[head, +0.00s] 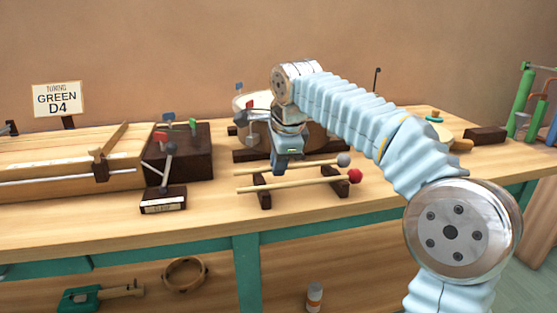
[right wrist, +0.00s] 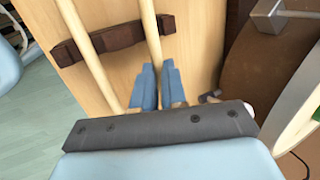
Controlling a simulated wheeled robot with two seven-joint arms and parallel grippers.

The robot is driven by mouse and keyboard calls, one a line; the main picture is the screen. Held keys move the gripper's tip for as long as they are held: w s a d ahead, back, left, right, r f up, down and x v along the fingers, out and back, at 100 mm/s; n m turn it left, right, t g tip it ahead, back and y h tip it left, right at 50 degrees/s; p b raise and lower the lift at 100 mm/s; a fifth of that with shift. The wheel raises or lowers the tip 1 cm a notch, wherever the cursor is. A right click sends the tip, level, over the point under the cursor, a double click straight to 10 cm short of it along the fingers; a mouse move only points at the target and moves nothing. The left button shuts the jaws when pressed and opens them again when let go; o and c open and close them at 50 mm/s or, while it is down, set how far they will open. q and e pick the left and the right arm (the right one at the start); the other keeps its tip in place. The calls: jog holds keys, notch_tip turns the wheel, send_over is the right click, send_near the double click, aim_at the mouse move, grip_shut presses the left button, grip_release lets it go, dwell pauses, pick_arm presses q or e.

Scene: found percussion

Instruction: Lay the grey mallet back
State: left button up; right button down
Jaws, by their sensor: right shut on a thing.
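The grey mallet has a pale wooden stick (head: 318,163) and a grey ball head (head: 344,159). My right gripper (head: 281,168) is shut on its stick between the two dark wooden supports of the mallet rack (head: 264,194). In the right wrist view the blue fingertips (right wrist: 157,72) close about the grey mallet's stick (right wrist: 149,30), which crosses over one rack support (right wrist: 119,38). I cannot tell whether it touches the support. The red-headed mallet (head: 355,176) lies across the rack in front, parallel to it. My left gripper is not in view.
A small stand with a label (head: 163,200) and a dark wooden block (head: 190,155) are left of the rack. A round drum-like thing (head: 320,135) stands behind. A sign (head: 57,99) reads GREEN D4. The bench front is clear (head: 300,222).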

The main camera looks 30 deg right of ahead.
jog(key=shift+f, duration=0.4)
dwell(0.4)
jog(key=c, duration=1.1)
grip_release()
jog(key=p+v, duration=0.3)
jog(key=v, duration=1)
jog(key=shift+s+r, duration=0.15)
jog(key=shift+r, duration=0.2)
